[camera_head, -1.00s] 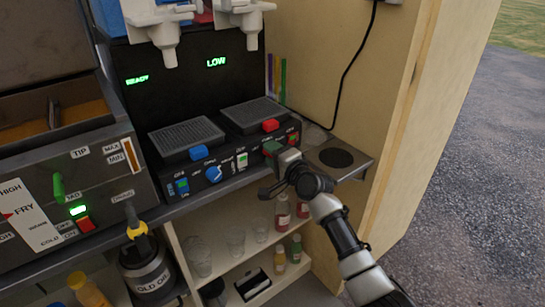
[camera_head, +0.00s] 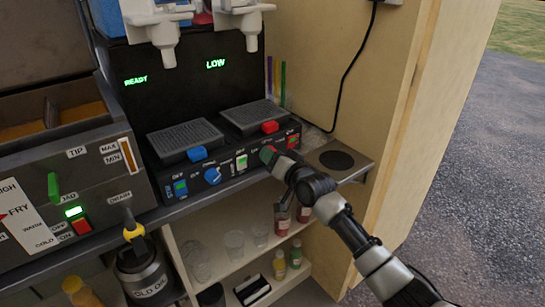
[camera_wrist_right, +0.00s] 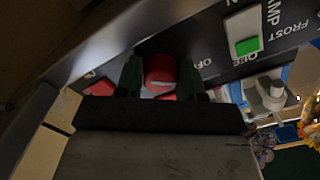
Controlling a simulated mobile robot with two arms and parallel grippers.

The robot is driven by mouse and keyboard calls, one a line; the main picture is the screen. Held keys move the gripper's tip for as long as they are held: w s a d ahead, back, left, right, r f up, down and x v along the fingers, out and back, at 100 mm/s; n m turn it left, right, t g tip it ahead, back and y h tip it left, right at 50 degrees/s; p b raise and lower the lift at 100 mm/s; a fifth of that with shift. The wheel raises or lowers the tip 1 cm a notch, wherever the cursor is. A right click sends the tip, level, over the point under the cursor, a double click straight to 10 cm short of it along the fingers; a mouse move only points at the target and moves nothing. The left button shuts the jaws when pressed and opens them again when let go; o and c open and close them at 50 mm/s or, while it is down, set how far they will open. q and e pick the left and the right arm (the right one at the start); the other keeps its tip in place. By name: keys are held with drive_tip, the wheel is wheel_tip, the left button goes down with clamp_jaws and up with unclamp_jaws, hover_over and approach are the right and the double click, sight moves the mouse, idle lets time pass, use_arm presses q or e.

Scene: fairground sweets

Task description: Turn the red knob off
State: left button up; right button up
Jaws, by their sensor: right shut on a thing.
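The red knob (camera_wrist_right: 160,73) sits on the front panel of the drinks machine, seen between my gripper's fingers in the right wrist view. My right gripper (camera_wrist_right: 161,80) is shut on the red knob, one dark green finger on each side of it. In the head view my right gripper (camera_head: 270,156) is at the right part of the machine's panel (camera_head: 225,174) and covers most of the knob. The knob's pointer direction is hard to read. My left gripper is not in view.
A blue knob (camera_head: 212,176) and a green-lit switch (camera_head: 241,162) sit left of my gripper. A red switch (camera_head: 293,141) is just right of it. A wooden side wall (camera_head: 345,80) rises on the right. Bottles (camera_head: 282,222) stand on the shelf below.

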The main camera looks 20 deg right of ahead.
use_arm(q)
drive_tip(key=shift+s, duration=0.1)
use_arm(e)
drive_tip(key=shift+f+n, duration=0.1)
drive_tip(key=shift+n, duration=0.5)
drive_tip(key=o, duration=0.9)
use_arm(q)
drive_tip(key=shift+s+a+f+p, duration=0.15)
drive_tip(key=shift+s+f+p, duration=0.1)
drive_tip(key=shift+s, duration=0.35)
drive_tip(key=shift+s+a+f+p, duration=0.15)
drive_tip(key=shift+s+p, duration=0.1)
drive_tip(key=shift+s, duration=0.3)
use_arm(e)
drive_tip(key=v, duration=1)
drive_tip(key=shift+s+d, duration=0.2)
drive_tip(key=shift+s, duration=0.15)
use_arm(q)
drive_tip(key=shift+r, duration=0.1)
